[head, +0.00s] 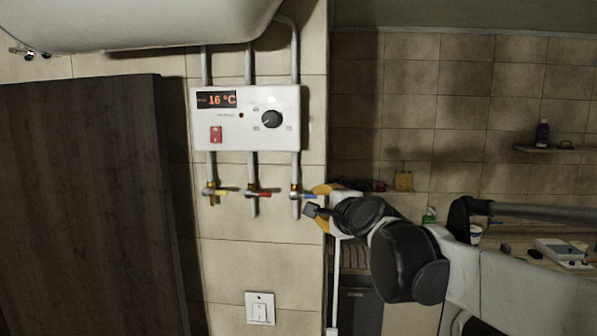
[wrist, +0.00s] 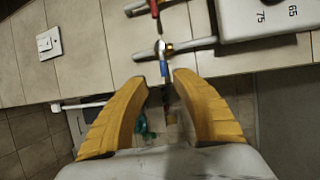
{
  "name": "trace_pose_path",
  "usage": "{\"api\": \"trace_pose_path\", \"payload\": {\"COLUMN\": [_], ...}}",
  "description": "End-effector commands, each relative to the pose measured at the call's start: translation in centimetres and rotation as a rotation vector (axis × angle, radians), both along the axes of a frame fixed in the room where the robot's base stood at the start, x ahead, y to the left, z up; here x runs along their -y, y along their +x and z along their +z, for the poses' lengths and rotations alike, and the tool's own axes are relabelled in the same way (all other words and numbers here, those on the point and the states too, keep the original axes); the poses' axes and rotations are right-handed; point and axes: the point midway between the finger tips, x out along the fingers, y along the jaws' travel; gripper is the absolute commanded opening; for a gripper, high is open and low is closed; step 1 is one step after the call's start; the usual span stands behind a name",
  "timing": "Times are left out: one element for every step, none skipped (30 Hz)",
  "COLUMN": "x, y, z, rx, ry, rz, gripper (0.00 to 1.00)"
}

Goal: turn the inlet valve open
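Three valves sit on pipes below the white heater control box (head: 246,118): one with a yellow handle (head: 221,193), one with a red handle (head: 264,194) and one with a blue handle (head: 309,196). No label shows which is the inlet. The blue handle sticks out sideways from its pipe, toward my gripper (head: 320,204). In the wrist view, my gripper (wrist: 161,84) is open, its two yellow fingers apart and empty. The blue handle (wrist: 164,66) lies just ahead of the gap, its end close to the fingertips. Whether they touch cannot be told.
The red handle (wrist: 154,8) is beside the blue one. A dark wooden panel (head: 90,210) stands at the left. A light switch (head: 260,308) is on the tiles below. A shelf (head: 555,149) and a counter (head: 530,255) are at the right.

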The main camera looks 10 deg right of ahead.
Motion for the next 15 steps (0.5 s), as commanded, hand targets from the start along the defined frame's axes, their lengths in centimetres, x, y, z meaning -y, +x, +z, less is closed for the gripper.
{"api": "trace_pose_path", "payload": {"x": [0.1,0.1,0.2,0.1,0.1,0.1,0.0,-0.1,-0.1,-0.2,-0.3,-0.3,-0.4,-0.4,-0.5], "y": [0.3,0.5,0.8,1.1,1.4,1.9,2.3,2.8,3.6,4.2,4.8,5.6,6.2,6.7,7.5], "z": [0.6,0.7,0.7,0.6,0.5,0.4,0.3,0.2,0.1,0.0,-0.1,-0.3,-0.4,-0.5,-0.6], "rx": [0.005,0.006,0.008,0.007,0.007,0.008,0.007,0.007,0.007,0.007,0.007,0.007,0.007,0.007,0.007], "ry": [0.015,0.019,0.024,0.025,0.025,0.024,0.024,0.023,0.023,0.022,0.023,0.023,0.023,0.022,0.021], "rz": [-0.006,-0.008,-0.010,-0.010,-0.010,-0.009,-0.009,-0.009,-0.009,-0.009,-0.008,-0.008,-0.008,-0.008,-0.009], "gripper": [0.32,0.32,0.32,0.32,0.32,0.32,0.32,0.32,0.32,0.32,0.32,0.32,0.32,0.32,0.32]}}
